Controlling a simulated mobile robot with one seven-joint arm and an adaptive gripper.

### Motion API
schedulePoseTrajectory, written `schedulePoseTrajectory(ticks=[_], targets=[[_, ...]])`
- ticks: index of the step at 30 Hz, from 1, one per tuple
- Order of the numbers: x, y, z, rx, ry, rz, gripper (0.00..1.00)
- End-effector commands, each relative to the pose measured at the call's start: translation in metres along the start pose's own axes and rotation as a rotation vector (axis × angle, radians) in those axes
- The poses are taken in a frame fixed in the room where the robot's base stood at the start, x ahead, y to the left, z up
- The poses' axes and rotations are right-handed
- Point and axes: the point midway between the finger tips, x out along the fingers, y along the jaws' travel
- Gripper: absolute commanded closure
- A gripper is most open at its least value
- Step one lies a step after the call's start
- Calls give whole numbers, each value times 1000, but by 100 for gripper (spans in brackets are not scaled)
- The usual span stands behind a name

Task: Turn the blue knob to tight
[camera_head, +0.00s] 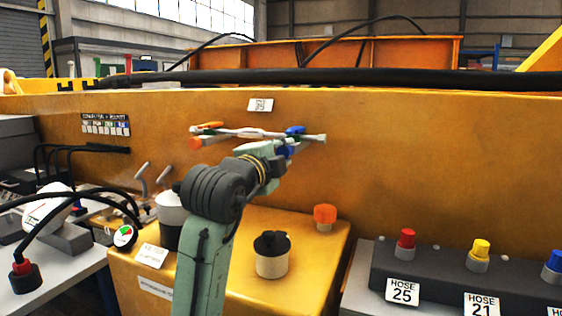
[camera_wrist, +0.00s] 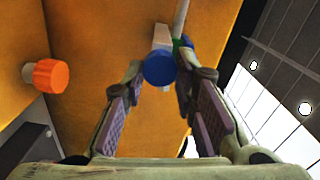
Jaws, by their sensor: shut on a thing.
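The blue knob (camera_wrist: 160,67) sits between the tips of my gripper (camera_wrist: 159,80) in the wrist view, with its round face toward the camera. The fingertips are at its two sides, and the jaws are shut on it. Behind it are a pale fitting and a thin rod with a green part. In the head view my gripper (camera_head: 286,150) reaches the right part of a thin horizontal bar (camera_head: 250,133) in front of the yellow casting wall. Blue shows there beside and above the fingers, partly hidden by them. No tight marking can be read.
An orange knob (camera_head: 195,143) is at the bar's left end. Below stand an orange knob (camera_head: 325,214) and a black-topped knob (camera_head: 271,243) on a yellow box. Hose fittings with red (camera_head: 406,238), yellow (camera_head: 481,248) and blue caps stand at right. Black hoses lie at left.

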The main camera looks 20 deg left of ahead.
Motion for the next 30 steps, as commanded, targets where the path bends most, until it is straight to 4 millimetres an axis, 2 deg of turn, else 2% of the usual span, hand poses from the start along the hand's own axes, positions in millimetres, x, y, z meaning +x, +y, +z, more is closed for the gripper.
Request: schedulePoseTrajectory(ticks=[12,30], targets=[[0,2,0,217,1,1,100],[0,1,0,256,1,1,100]])
